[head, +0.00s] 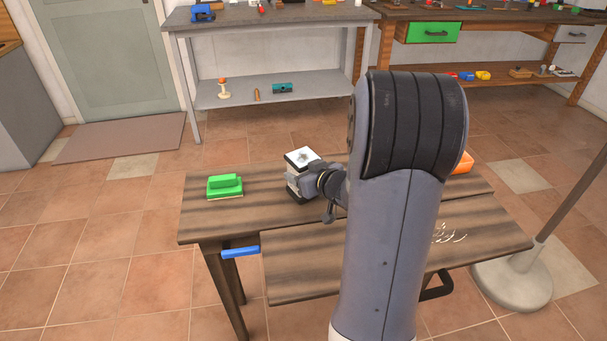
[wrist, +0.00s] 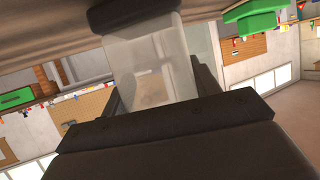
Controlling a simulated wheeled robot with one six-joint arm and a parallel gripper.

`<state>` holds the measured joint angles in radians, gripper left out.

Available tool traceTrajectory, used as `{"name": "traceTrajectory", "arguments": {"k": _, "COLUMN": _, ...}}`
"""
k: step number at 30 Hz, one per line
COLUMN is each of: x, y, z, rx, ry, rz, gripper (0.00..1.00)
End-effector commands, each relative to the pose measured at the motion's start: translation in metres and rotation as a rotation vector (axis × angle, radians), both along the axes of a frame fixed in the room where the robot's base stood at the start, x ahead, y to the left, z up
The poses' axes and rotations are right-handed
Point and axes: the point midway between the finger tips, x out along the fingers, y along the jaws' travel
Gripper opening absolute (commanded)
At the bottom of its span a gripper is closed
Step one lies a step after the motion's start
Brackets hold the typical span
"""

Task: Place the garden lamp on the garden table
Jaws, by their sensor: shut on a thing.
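The garden lamp (head: 301,156) is a small block with a white top, dark edges and a dark lower end. It is upright over the left half of the wooden garden table (head: 265,222). My gripper (head: 302,181) is shut on it from the side. In the wrist view the lamp's pale translucent body (wrist: 148,65) stands between the dark jaws, with its dark end close to the wood. I cannot tell whether it touches the tabletop. My own arm hides part of the table's middle and right.
A green block-like item (head: 225,187) lies on the table left of the lamp. An orange item (head: 464,162) is at the right, partly behind my arm. A blue bar (head: 240,252) juts from the table's front left. A pole on a round base (head: 513,284) stands at the right.

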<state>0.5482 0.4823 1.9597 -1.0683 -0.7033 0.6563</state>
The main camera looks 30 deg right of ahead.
Motion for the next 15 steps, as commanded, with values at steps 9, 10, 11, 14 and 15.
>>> {"name": "traceTrajectory", "arguments": {"k": 9, "x": 0.0, "y": 0.0, "z": -0.0031, "rx": 0.0, "ry": 0.0, "rz": 0.0, "gripper": 0.67}}
{"name": "traceTrajectory", "arguments": {"k": 10, "x": 0.0, "y": 0.0, "z": -0.0031, "rx": 0.0, "ry": 0.0, "rz": 0.0, "gripper": 0.7}}
{"name": "traceTrajectory", "arguments": {"k": 11, "x": 0.0, "y": 0.0, "z": -0.0031, "rx": 0.0, "ry": 0.0, "rz": 0.0, "gripper": 0.72}}
{"name": "traceTrajectory", "arguments": {"k": 14, "x": 0.0, "y": 0.0, "z": -0.0031, "rx": 0.0, "ry": 0.0, "rz": 0.0, "gripper": 0.8}}
{"name": "traceTrajectory", "arguments": {"k": 15, "x": 0.0, "y": 0.0, "z": -0.0031, "rx": 0.0, "ry": 0.0, "rz": 0.0, "gripper": 0.8}}
